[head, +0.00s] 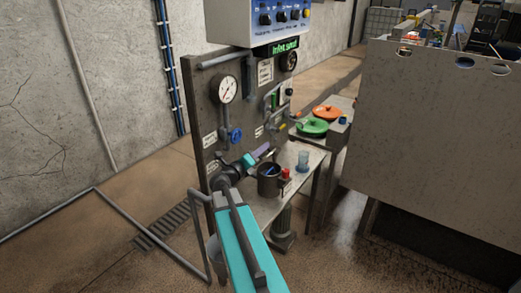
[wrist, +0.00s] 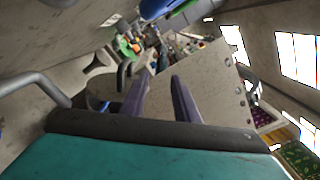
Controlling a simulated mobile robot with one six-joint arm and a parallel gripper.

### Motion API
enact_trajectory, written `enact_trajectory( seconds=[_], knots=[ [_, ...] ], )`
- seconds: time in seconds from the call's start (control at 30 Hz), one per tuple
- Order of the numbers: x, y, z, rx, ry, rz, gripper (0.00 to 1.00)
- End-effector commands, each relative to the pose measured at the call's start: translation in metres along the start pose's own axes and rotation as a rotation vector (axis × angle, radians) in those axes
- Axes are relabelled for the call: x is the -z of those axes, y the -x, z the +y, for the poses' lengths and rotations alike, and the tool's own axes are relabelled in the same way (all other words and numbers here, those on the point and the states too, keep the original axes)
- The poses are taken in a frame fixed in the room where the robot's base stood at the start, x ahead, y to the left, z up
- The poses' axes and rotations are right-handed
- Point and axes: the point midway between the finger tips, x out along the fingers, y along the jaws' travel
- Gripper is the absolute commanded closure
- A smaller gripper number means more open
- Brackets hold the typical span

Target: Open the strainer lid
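I cannot pick out the strainer lid with certainty. A dark open-topped cylinder (head: 268,183) with something blue in it stands on the small bench, below and right of my gripper (head: 266,150). A grey can-like body (head: 216,255) stands low at the left, partly behind my teal arm. My gripper is in front of the upright panel, pointing right. In the wrist view its two purple fingers (wrist: 158,88) stand apart with nothing visible held between them. My arm hides part of the panel's lower left.
The panel carries a gauge (head: 224,89), a blue handwheel (head: 236,135) and a control box (head: 262,20). The bench holds a red-capped item (head: 285,175) and a clear blue cup (head: 303,160). Green (head: 313,127) and orange (head: 327,112) discs lie behind. A large grey wall (head: 440,130) bounds the right.

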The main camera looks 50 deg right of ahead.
Motion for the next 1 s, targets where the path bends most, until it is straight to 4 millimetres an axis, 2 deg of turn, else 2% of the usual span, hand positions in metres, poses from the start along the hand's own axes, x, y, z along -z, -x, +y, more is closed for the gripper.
enact_trajectory(
  seconds=[0.6,1.0],
  knots=[
    [0.022,0.043,-0.03,-0.001,0.001,0.001,0.72],
    [0.033,0.057,-0.038,0.0,0.0,0.002,0.72]
  ],
)
